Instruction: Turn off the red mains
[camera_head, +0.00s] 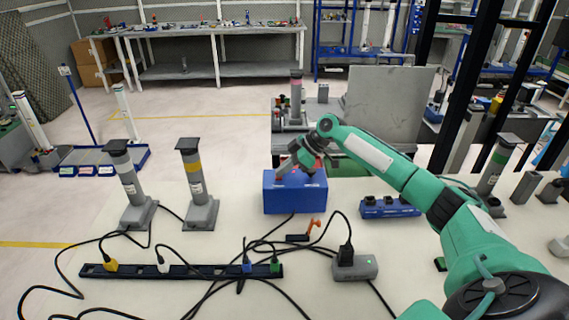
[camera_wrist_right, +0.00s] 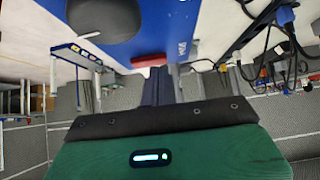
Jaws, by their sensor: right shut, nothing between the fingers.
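A blue box (camera_head: 295,196) stands on the pale table in the middle of the head view. In the right wrist view its blue side (camera_wrist_right: 160,25) fills the upper middle, with a red part (camera_wrist_right: 150,61) at its edge, close to the fingertips. My right gripper (camera_head: 304,165) is shut and empty at the top of the box and partly hides it. In the wrist view its dark fingers (camera_wrist_right: 157,90) are together, pointing at the red part. I cannot tell whether they touch it. My left gripper is not in view.
A black power strip (camera_head: 200,271) with coloured plugs and loose cables lies at the front left. A grey socket block (camera_head: 355,268) and a blue socket strip (camera_head: 390,208) lie to the right. Two grey posts (camera_head: 197,185) (camera_head: 132,188) stand left of the box.

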